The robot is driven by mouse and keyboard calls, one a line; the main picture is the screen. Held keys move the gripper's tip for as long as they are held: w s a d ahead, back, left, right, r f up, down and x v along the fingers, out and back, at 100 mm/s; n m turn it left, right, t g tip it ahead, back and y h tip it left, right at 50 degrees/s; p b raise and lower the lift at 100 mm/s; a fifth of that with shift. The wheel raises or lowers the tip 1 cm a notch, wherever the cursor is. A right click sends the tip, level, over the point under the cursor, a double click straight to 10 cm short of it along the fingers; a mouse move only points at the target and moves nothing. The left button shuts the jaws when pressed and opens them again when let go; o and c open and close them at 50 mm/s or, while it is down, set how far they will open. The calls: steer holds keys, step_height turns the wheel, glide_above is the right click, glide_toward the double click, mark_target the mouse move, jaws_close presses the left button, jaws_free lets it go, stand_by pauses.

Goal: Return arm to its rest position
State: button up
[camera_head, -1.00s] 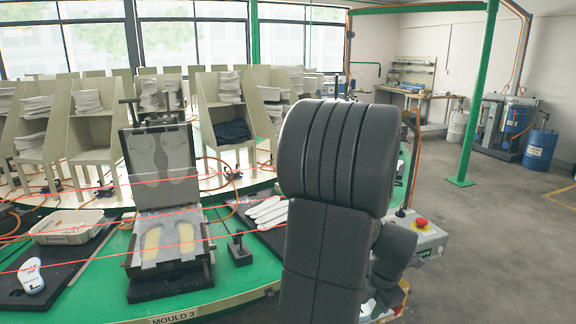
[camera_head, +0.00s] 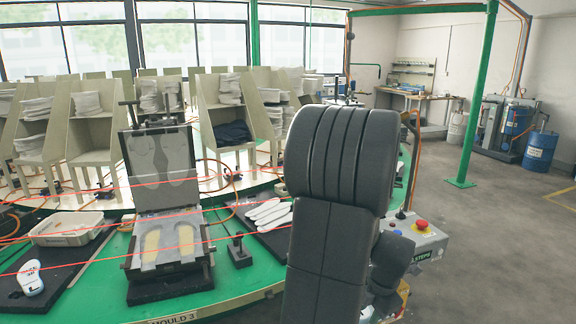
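My arm's dark grey links fill the centre right of the head view, and my gripper is not visible. The arm stands in front of the green carousel table (camera_head: 95,298) and hides part of its right side. An open mould (camera_head: 166,262) marked Mould 3 stands on the table left of the arm, its lid raised. Two pale yellowish insole shapes lie in its lower half.
Several white insoles (camera_head: 268,214) lie beside the arm. A control box with a red button (camera_head: 421,225) is at the right. Grey floor (camera_head: 500,260) is clear farther right.

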steer(key=shift+x, duration=0.75)
step_height(320, 180, up, 10)
steer(key=g+p, duration=0.1)
steer(key=p, duration=0.3)
steer(key=shift+w+a+r+m+h, duration=0.15)
steer(key=shift+a+r+m+h, duration=0.05)
steer(key=shift+m+h, duration=0.1)
steer(key=shift+w+g+p, duration=0.1)
steer(key=shift+g+p, duration=0.3)
steer(key=shift+p, duration=0.15)
